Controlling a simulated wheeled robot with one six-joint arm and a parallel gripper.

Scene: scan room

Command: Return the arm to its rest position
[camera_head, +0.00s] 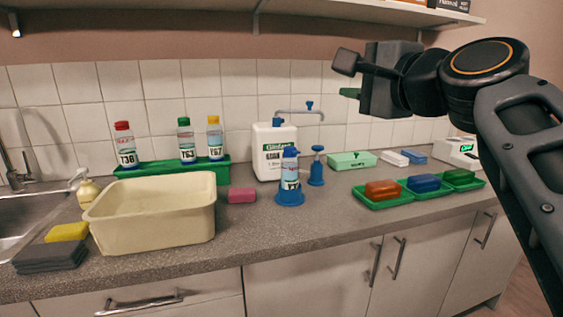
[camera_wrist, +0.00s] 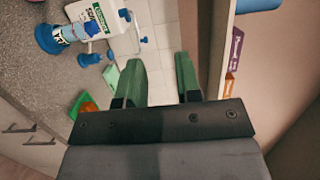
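My gripper (camera_head: 350,92) is raised in the air at the upper right of the head view, above the counter's back edge and below the wall shelf. One green finger shows there beside the dark gripper body. In the wrist view my gripper (camera_wrist: 160,62) has two green fingers set apart, with only wall tiles behind the gap, so it is open and empty. My arm (camera_head: 510,100) comes in from the right edge, bent over the counter. It touches nothing that I can see.
The wall shelf (camera_head: 380,12) is above. Below are green trays (camera_head: 375,204) with coloured blocks, a white jug (camera_head: 270,160), a blue-capped bottle (camera_head: 290,178) in a blue stand, a cream basin (camera_head: 150,235) and a green rack (camera_head: 215,167). The counter's front middle is clear.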

